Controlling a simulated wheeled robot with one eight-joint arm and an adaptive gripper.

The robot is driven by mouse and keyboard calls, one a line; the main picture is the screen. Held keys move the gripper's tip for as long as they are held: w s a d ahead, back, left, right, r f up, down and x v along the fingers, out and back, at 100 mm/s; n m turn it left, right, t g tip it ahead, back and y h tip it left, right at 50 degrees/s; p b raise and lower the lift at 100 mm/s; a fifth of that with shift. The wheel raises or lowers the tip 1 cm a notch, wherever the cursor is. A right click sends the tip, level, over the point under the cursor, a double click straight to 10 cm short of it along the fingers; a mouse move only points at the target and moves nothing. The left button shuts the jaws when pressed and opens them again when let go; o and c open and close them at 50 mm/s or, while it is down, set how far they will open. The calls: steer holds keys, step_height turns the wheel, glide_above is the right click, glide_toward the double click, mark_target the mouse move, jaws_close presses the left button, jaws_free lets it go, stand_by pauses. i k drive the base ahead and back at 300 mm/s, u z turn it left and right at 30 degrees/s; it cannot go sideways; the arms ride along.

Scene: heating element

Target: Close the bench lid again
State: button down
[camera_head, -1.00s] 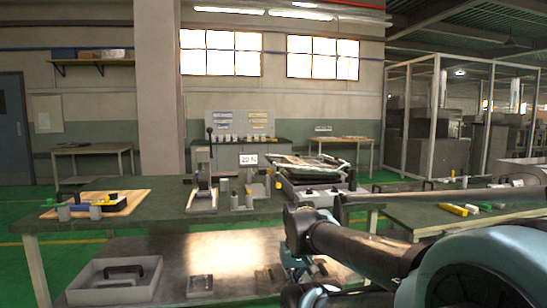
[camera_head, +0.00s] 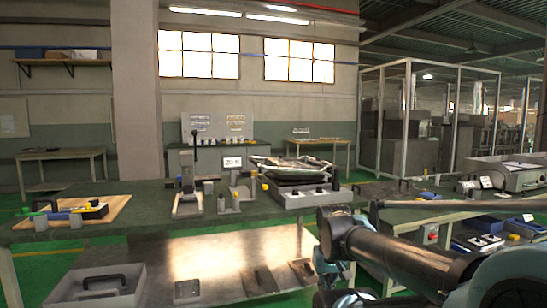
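A grey bench-top unit (camera_head: 310,197) with dark knobs on its front stands on the dark green workbench (camera_head: 140,206). A dark, metal-edged top part (camera_head: 293,168) rests over it, slightly tilted; I cannot tell if this is the bench lid or how far open it is. My arm reaches in from the lower right, in front of the benches. Its teal end with my gripper (camera_head: 332,276) is partly hidden behind my own dark arm link, well in front of and below the unit. The fingers are not clear, and nothing is visibly held.
A lever press (camera_head: 188,190) stands left of the unit. A wooden board (camera_head: 112,207) with small parts lies farther left. A grey tray with a black handle (camera_head: 98,283) sits on the lower shelf. Another bench at the right holds a grey box (camera_head: 515,178) and blue trays (camera_head: 482,241).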

mark_target(288, 169)
steer(key=z, duration=0.1)
steer(key=i, duration=1)
steer(key=u, duration=0.05)
